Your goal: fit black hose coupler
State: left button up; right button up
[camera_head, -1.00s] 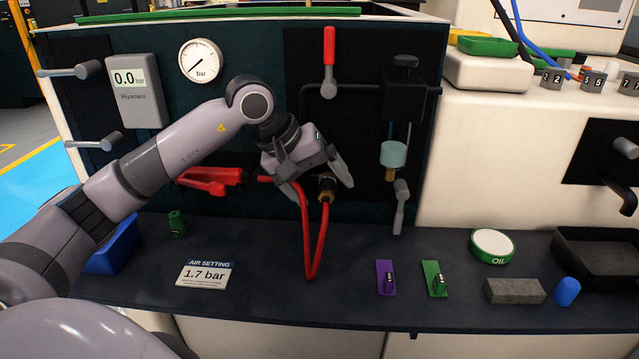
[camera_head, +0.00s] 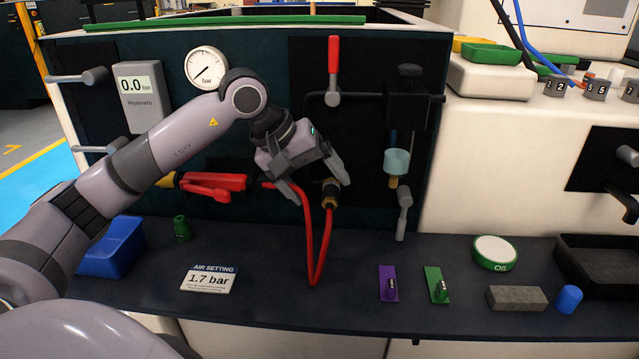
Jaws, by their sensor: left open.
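The black hose coupler (camera_head: 330,190) has a brass-coloured end and sits at the end of the red hose (camera_head: 312,262), in front of the dark panel. My left gripper (camera_head: 322,190) is open, its two fingers apart. The right finger is close beside the coupler; I cannot tell whether they touch. The left finger is near the other upper stretch of the red hose. The hose hangs in a narrow loop down to the bench. Whether the coupler is seated on a fitting cannot be made out. My right gripper is not in view.
A red-handled valve (camera_head: 333,75), a gauge (camera_head: 206,67) and a display reading 0.0 bar (camera_head: 138,92) are on the panel. On the bench (camera_head: 340,315) are a blue bin (camera_head: 110,248), a 1.7 bar sign (camera_head: 209,279), purple and green tags, and an oil tin (camera_head: 495,252).

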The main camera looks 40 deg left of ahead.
pick_arm(q)
jog(key=shift+p+v, duration=0.5)
jog(key=shift+v, duration=1.2)
jog(key=shift+r, duration=0.1)
jog(key=v, duration=0.7)
jog(key=shift+p, duration=0.3)
